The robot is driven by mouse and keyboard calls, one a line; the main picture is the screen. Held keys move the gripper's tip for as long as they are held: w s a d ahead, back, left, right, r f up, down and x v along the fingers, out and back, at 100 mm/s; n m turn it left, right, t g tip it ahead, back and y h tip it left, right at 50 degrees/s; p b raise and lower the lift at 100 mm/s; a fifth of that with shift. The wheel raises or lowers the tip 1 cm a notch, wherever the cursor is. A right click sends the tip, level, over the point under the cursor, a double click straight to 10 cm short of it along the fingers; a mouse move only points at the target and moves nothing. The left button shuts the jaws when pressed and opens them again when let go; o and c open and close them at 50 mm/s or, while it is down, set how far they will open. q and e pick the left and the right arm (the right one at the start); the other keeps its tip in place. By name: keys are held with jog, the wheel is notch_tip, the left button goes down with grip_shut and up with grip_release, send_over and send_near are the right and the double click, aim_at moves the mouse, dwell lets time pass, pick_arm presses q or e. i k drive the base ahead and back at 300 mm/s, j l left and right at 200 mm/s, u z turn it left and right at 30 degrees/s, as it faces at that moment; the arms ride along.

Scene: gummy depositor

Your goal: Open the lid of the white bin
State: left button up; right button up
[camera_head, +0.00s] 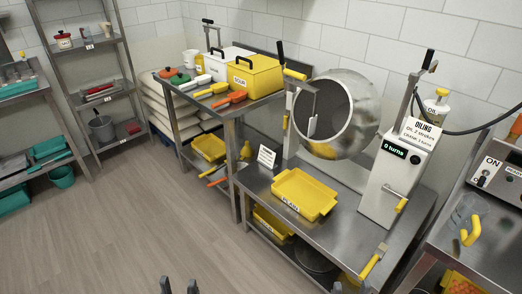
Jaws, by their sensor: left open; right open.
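The white bin (212,65) stands at the back of the left steel table, just left of the yellow bin (252,76) labelled SOUR. Its lid looks closed, with a dark handle on top; the yellow bin hides part of its right side. My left gripper (179,286) shows only its dark fingertips at the bottom edge, apart and empty, far in front of the table. My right gripper (350,288) barely shows at the bottom edge further right, open and far from the bin.
Scoops with green, orange and yellow handles (213,90) lie in front of the bins. A steel drum (338,112), a yellow tray (303,195) and a white oiling machine (398,178) occupy the middle table. Shelves stand at left. The wooden floor (130,215) is clear.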

aim_at(227, 54)
jog(key=i+j+z, duration=0.1)
jog(key=i+j, duration=0.45)
jog(key=i+j+z, duration=0.15)
jog(key=i+j, duration=0.4)
jog(key=j, duration=0.25)
jog(key=i+j+z, duration=0.2)
jog(key=j, duration=0.8)
jog(key=j+z, duration=0.15)
jog(key=j, duration=0.85)
jog(key=k+j+z, duration=0.2)
jog(key=j, duration=0.75)
jog(key=j+z, duration=0.15)
jog(key=j, duration=1.3)
jog(key=k+j, duration=0.15)
jog(key=j, duration=0.25)
jog(key=i+z, duration=0.05)
